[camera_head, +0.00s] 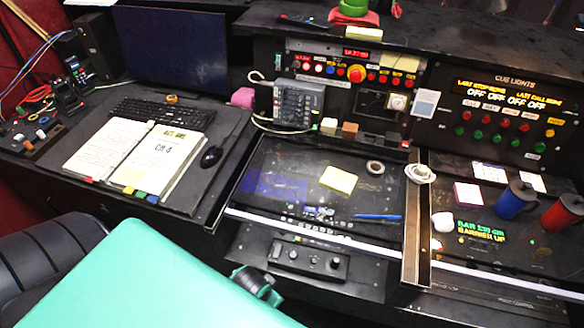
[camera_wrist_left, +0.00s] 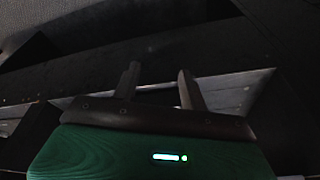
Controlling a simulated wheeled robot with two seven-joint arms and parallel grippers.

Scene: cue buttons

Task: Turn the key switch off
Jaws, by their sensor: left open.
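I cannot single out the key switch with certainty. A pale round control (camera_head: 397,102) sits on the upright panel in the middle of the head view, but its details are too small to read. A low black box with small knobs (camera_head: 309,262) is on the front face of the desk. My left gripper (camera_wrist_left: 158,80) is open and empty in the left wrist view, its two fingers apart over dark surfaces. In the head view my green arm fills the lower left, with a dark end part near the desk's front. My right gripper is not in view.
A red mushroom button (camera_head: 356,73) is on the middle panel. A cue lights panel (camera_head: 510,110) stands at the right, with blue (camera_head: 513,200) and red (camera_head: 562,212) mugs below it. An open binder (camera_head: 160,160), keyboard (camera_head: 168,113) and mouse (camera_head: 211,156) lie on the left desk.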

